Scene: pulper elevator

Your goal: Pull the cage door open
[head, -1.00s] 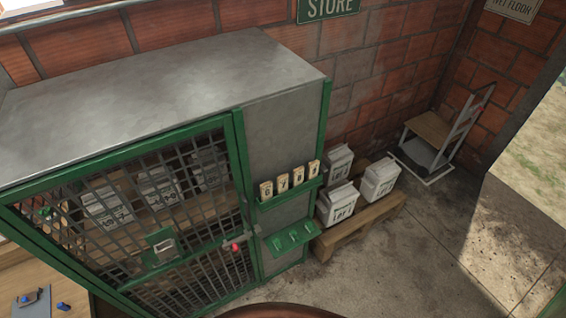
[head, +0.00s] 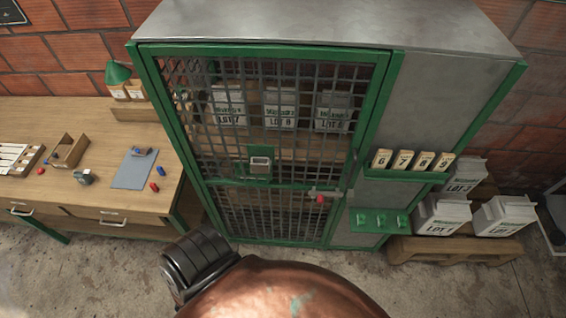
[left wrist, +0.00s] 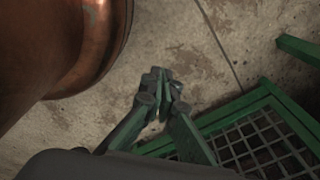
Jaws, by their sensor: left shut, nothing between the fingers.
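The cage door (head: 285,184) is a green-framed mesh door on the front of a grey metal cabinet in the head view. It looks closed in its frame. A green plate with a pale box-shaped fitting (head: 260,163) sits at mid height. A latch with a red knob (head: 320,198) is at the door's right edge. My left gripper (left wrist: 166,84) is shut and empty in the left wrist view. It is above the concrete floor, beside a green mesh frame (left wrist: 265,90); contact cannot be told. My right gripper is not in view.
White lot bags (head: 281,108) stand behind the mesh. Right of the door are numbered tags (head: 410,160) and a green hook shelf (head: 380,221). More bags rest on a pallet (head: 450,250) at right. A wooden workbench (head: 70,120) stands left. Bare floor lies in front.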

